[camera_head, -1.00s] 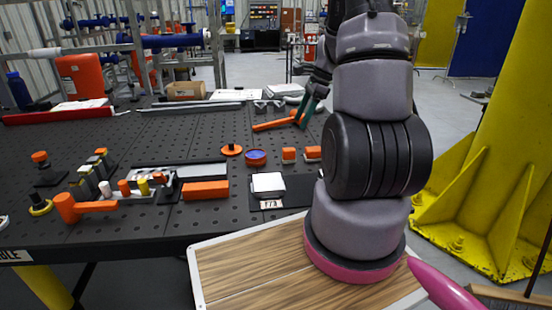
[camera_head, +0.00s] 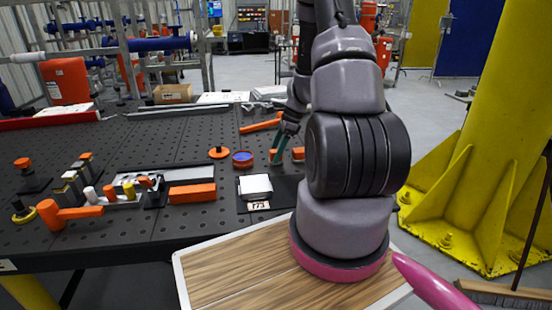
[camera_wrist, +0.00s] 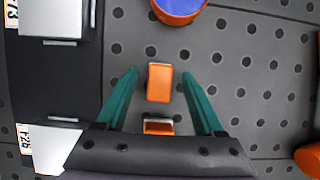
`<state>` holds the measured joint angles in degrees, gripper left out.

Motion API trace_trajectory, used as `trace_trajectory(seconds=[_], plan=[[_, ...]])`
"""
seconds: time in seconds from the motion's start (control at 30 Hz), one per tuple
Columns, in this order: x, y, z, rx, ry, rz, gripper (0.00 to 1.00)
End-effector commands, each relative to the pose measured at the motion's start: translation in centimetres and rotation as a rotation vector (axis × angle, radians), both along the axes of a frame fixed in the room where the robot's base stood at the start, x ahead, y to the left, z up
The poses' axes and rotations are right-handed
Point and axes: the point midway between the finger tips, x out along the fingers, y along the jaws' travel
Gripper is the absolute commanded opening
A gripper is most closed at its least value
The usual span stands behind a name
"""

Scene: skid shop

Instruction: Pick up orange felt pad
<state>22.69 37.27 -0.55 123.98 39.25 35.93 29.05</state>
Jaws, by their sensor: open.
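A small orange block-like pad (camera_wrist: 160,82) lies on the dark perforated table, between the teal fingers of my gripper in the wrist view. It also shows in the head view (camera_head: 273,155), partly covered by a finger. A second, similar orange piece (camera_wrist: 158,127) lies nearer my gripper's palm in the wrist view, and right of the first in the head view (camera_head: 298,154). My gripper (camera_wrist: 160,75) is open and empty, pointing down, with a finger on either side of the first pad and gaps on both sides. Its height above the table is hard to tell.
A blue-and-orange round dish (camera_wrist: 178,8) lies just beyond the fingertips. White boxes (camera_wrist: 55,20) on a dark mat stand at left in the wrist view.

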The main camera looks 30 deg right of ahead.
Motion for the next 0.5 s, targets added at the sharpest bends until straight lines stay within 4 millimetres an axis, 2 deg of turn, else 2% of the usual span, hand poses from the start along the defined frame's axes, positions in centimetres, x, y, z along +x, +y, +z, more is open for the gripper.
trace_trajectory(seconds=[0.23,0.27,0.3,0.43,0.5], plan=[[0.03,0.12,-0.32,0.0,0.0,0.001,0.7],[0.03,0.12,-0.32,0.0,0.0,0.001,0.66],[0.03,0.11,-0.31,0.0,0.0,0.001,0.51],[0.03,0.1,-0.3,0.0,0.0,0.0,0.01],[0.03,0.11,-0.29,0.0,0.0,0.001,0.0]])
